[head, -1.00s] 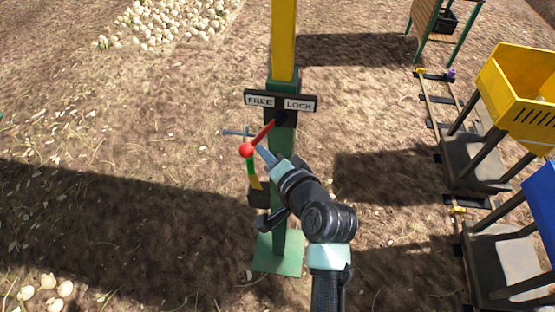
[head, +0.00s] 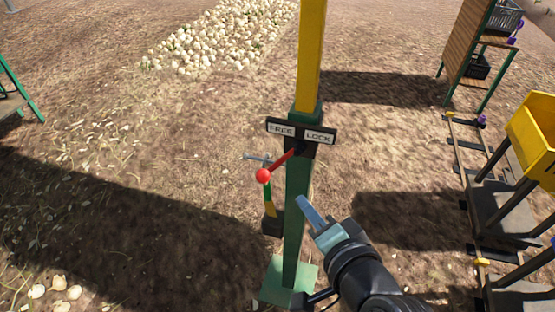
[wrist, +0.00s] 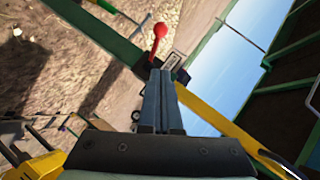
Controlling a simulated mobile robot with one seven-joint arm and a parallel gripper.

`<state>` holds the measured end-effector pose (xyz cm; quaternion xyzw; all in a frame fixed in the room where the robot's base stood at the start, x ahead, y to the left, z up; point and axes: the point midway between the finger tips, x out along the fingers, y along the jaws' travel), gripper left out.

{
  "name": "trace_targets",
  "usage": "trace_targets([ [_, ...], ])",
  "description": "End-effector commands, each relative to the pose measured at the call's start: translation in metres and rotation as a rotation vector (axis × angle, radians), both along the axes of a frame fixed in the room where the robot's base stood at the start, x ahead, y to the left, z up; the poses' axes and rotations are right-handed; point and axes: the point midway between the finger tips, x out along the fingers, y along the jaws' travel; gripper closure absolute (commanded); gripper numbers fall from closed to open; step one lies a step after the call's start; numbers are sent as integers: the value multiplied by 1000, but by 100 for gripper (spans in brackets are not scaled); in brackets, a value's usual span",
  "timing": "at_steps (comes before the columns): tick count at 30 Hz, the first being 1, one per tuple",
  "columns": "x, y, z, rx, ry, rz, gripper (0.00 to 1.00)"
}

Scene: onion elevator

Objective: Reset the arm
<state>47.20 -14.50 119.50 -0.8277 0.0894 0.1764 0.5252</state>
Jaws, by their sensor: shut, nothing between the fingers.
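My gripper (head: 307,208) is shut and empty in the head view, just right of the green lower part of the post (head: 297,190). Its blue-grey fingers point up and to the left. The lever (head: 284,163) has a red arm and a red ball knob, and it slants down to the left below the FREE and LOCK sign (head: 301,132). The knob lies to the left of the post, apart from my fingers. In the wrist view, my closed fingers (wrist: 160,75) sit in the middle, with the red lever (wrist: 158,36) beyond their tips.
A yellow bin (head: 535,130) on a dark cart stands on rails at the right. A pile of onions (head: 220,35) lies on the ground at the back. Open soil lies left of the post.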

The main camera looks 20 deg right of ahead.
Motion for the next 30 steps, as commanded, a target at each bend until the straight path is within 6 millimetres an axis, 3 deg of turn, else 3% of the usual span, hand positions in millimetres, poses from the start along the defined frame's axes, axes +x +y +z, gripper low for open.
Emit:
trace_targets([
  [7,4,1,8,-24,-16,5,100],
  [11,26,8,52,-167,-116,26,100],
  [14,48,22,115,-356,-260,38,100],
  [15,54,31,145,-438,-326,38,100],
  [19,60,62,241,-686,-547,8,100],
  [24,32,106,354,-948,-826,-93,100],
  [27,7,125,402,-1053,-952,-168,100],
  [30,-15,138,433,-1118,-1036,-231,100],
])
